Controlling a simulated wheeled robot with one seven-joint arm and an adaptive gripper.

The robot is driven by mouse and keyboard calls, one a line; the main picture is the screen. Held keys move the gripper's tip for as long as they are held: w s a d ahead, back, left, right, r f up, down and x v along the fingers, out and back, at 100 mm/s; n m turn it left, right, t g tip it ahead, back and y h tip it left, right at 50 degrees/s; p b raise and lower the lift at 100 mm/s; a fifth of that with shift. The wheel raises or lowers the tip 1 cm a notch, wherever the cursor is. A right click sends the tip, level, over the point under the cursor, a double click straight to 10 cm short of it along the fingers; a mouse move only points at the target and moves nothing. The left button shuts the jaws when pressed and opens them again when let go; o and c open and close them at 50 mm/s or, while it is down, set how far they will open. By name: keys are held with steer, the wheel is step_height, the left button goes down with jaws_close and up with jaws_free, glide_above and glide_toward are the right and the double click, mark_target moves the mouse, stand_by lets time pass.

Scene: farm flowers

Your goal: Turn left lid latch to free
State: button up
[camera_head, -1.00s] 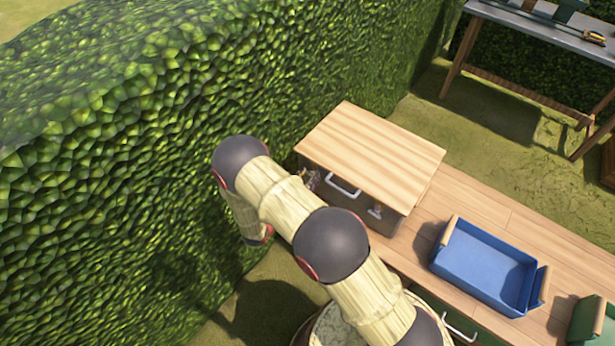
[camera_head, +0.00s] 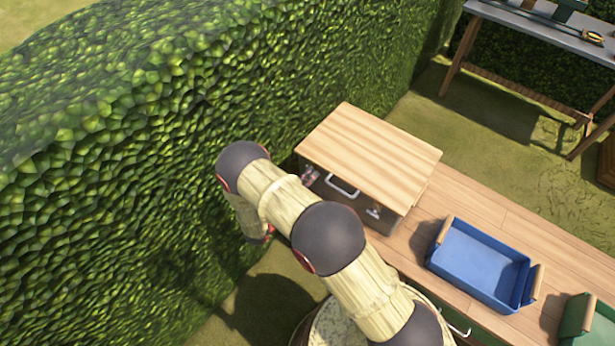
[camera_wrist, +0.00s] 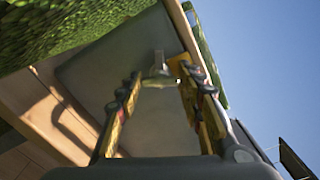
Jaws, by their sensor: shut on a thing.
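The box with a wooden lid (camera_head: 370,150) stands on the wooden bench, close to the hedge. Its front carries a white handle (camera_head: 342,187) in the middle and the right latch (camera_head: 374,212). The left lid latch (camera_wrist: 158,62) shows in the wrist view as a small grey metal piece on the box's grey front (camera_wrist: 100,75). My gripper (camera_wrist: 155,78) is at this latch, its yellow and dark fingers shut on it. In the head view my gripper is mostly hidden behind my arm, at the box's left front corner.
A blue tray (camera_head: 443,257) with wooden handles stands on the bench (camera_head: 505,222) to the right of the box, with a green tray (camera_head: 572,322) beyond it. The hedge (camera_head: 120,170) is close along my arm's left. A grey table (camera_head: 545,28) stands at the back right.

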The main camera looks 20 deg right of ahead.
steer(key=n+p, duration=0.1)
steer(key=n, duration=0.3)
steer(key=shift+w+a+n, duration=0.1)
steer(key=shift+n, duration=0.3)
stand_by(0.4)
steer(key=o, duration=1.2)
steer(key=shift+f, duration=0.1)
steer(key=shift+c, duration=0.2)
steer(key=v, duration=1.2)
